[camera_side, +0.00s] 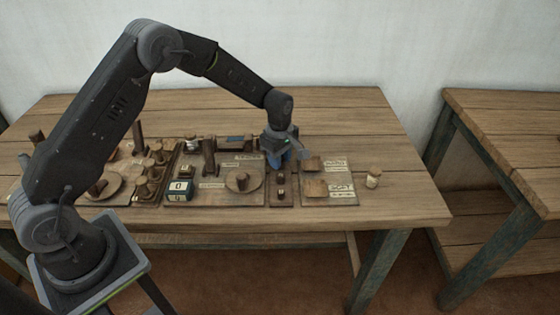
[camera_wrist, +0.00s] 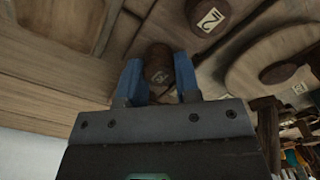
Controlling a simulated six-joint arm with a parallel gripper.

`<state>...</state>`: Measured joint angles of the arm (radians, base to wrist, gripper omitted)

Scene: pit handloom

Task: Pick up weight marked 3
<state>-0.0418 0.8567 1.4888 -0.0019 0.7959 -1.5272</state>
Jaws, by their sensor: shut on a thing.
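My gripper (camera_side: 278,163) is over the narrow wooden board (camera_side: 282,203) near the middle of the table. In the wrist view, its two blue fingers (camera_wrist: 158,82) are shut on a dark brown round weight (camera_wrist: 158,58). This weight carries a small pale label, whose mark I cannot read for sure. In the side view, the held weight is hidden behind the fingers. Another dark weight (camera_wrist: 205,12) with a pale label, seemingly a 2, is close by in the wrist view. Small dark weights (camera_side: 281,191) sit on the narrow board in front of my gripper.
A board with tan patches and pale labels (camera_side: 341,189) lies to the right, beside a small cork-topped jar (camera_side: 373,177). To the left are a round wooden disc (camera_side: 243,181), a number block (camera_side: 179,190) and upright pegs. The table's right end is clear.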

